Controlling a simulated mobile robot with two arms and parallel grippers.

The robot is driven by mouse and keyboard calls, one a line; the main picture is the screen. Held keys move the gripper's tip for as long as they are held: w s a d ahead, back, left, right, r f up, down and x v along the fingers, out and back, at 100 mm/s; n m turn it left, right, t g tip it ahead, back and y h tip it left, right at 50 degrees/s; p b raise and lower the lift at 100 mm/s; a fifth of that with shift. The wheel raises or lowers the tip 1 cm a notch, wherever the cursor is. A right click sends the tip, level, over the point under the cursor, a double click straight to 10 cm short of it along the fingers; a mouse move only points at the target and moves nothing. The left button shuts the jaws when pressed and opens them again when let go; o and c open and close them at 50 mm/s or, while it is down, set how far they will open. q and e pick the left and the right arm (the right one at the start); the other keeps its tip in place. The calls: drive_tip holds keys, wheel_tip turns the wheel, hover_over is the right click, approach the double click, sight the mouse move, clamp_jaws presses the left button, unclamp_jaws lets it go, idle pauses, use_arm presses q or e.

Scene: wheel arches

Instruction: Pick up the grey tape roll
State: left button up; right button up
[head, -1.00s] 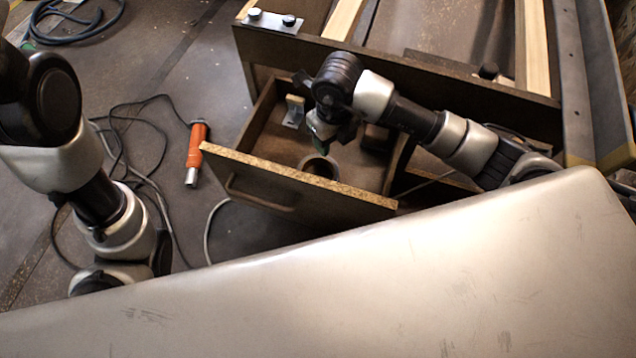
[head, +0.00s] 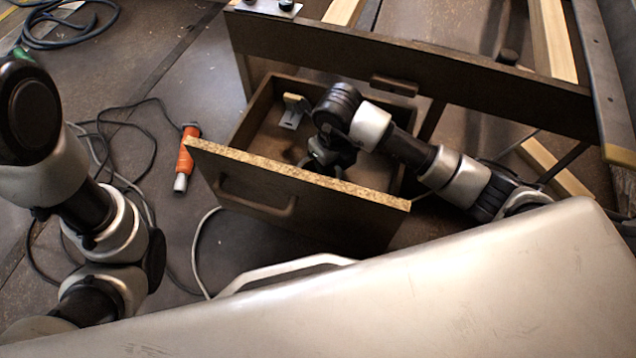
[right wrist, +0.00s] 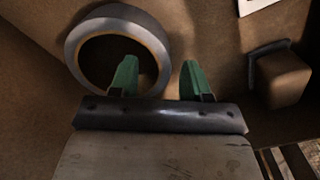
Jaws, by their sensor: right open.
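The grey tape roll (right wrist: 78,38) lies flat on the drawer floor in the right wrist view, a grey ring with a tan inner edge around a dark hole. My right gripper (right wrist: 158,72) is open with green fingertips. Its left finger overlaps the roll's hole and its right finger is outside the ring, so the roll's right wall lies between them in the picture. Of my left gripper only a green bit (head: 19,53) seems to show behind the arm.
The drawer's front panel (head: 270,195) rises close in front of my right gripper. A brown block (right wrist: 283,78) lies right of the gripper. An orange-handled tool (head: 186,155) and cables lie on the floor.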

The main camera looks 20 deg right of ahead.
drive_tip(key=shift+f, duration=0.15)
clamp_jaws()
wheel_tip(320, 180, up, 10)
drive_tip(key=p, duration=0.7)
